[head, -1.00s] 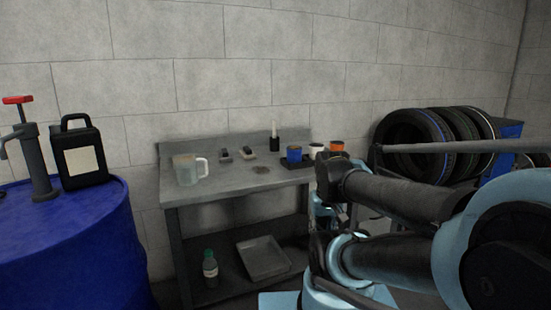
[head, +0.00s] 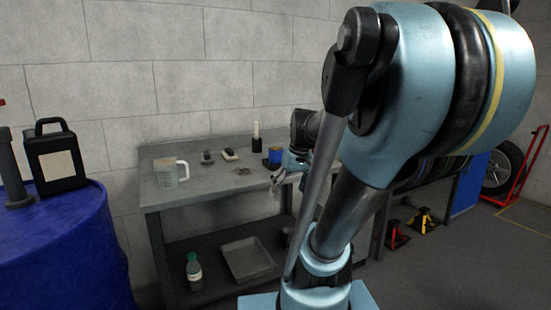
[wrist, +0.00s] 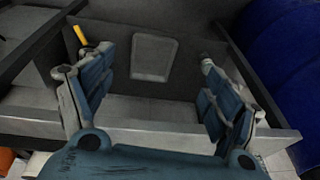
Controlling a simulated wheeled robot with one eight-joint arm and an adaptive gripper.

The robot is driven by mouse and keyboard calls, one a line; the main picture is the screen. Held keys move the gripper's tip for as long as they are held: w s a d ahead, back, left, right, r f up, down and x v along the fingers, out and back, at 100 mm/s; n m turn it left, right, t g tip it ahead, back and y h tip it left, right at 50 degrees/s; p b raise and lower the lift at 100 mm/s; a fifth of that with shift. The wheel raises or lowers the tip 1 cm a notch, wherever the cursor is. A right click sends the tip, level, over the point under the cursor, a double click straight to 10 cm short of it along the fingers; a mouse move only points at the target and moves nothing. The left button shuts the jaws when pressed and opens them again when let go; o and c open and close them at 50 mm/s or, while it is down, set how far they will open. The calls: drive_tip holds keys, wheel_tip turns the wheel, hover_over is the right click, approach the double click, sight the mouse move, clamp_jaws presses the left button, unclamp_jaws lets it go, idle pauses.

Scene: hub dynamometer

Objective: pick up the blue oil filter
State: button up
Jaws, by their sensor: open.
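The blue oil filter (head: 275,155) stands upright near the right end of the grey metal workbench (head: 205,187) in the head view. My gripper (head: 276,182) hangs at the bench's front edge, in front of the filter and apart from it. The wrist view shows its two blue-grey fingers (wrist: 148,75) spread wide with nothing between them. The blue filter cannot be made out in the wrist view. My arm hides the bench area right of the filter in the head view.
A clear jug (head: 170,172), small dark and white items, and a white-capped bottle (head: 255,137) stand on the bench. The lower shelf holds a tray (head: 247,258) and green-capped bottle (head: 193,271). A blue drum (head: 65,245) stands left. The bench's front middle is clear.

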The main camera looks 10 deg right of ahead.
drive_tip(key=w+d+r+n+y, duration=0.2)
drive_tip(key=w+r+n, duration=0.1)
drive_tip(key=w+r, duration=0.9)
drive_tip(key=n+t+y, duration=0.2)
drive_tip(key=n, duration=0.2)
approach(278, 149)
drive_tip(key=x, duration=0.7)
drive_tip(key=shift+w+d+f, duration=0.1)
drive_tip(key=shift+w+f, duration=0.1)
drive_tip(key=shift+x, duration=2.6)
drive_tip(key=shift+r, duration=0.1)
drive_tip(key=c, duration=1.3)
